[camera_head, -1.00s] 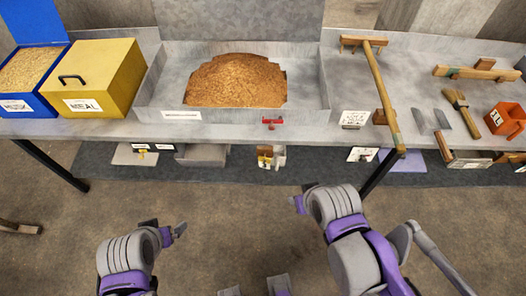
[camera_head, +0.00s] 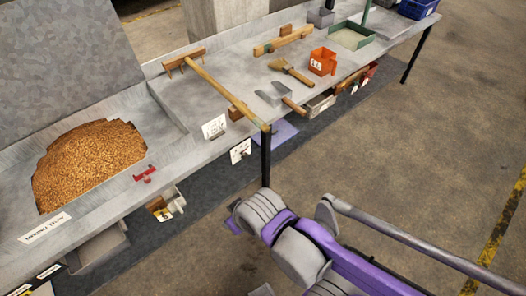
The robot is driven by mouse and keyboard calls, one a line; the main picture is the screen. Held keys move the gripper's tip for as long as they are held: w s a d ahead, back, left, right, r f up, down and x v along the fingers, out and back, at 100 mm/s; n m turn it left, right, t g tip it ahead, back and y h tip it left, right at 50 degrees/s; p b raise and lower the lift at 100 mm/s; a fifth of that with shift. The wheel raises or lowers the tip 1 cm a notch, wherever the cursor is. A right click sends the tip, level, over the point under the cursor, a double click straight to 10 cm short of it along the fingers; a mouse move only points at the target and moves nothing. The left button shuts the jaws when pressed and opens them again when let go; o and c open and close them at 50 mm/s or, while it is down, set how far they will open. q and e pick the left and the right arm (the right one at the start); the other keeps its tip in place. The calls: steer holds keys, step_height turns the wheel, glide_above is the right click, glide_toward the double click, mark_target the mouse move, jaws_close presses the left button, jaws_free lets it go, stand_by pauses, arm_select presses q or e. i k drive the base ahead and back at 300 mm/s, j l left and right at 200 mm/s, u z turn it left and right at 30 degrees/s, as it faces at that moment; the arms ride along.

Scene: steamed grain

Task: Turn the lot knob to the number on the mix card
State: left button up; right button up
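A white card (camera_head: 214,126) with dark print too small to read stands on the bench beside the long-handled rake. Another white card (camera_head: 240,151) hangs below the bench edge. I cannot tell which is the mix card. A small yellow and white fitting (camera_head: 165,206) with a dark mark sits under the bench edge below the tray; I cannot tell if it carries the lot knob. My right gripper (camera_head: 232,222) is low in front of the bench, apart from everything; its fingers are too hidden to tell their opening. My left gripper is out of view.
A mixing tray (camera_head: 46,228) of brown grain (camera_head: 88,163) has a red handle-like piece (camera_head: 145,174) at its front. The rake (camera_head: 226,88), a brush (camera_head: 290,70), a scoop (camera_head: 280,95) and an orange container (camera_head: 322,61) lie rightward. A bench leg (camera_head: 265,158) stands near my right gripper. The floor at right is clear.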

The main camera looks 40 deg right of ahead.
mark_target(244, 156)
steer(key=z, duration=1.3)
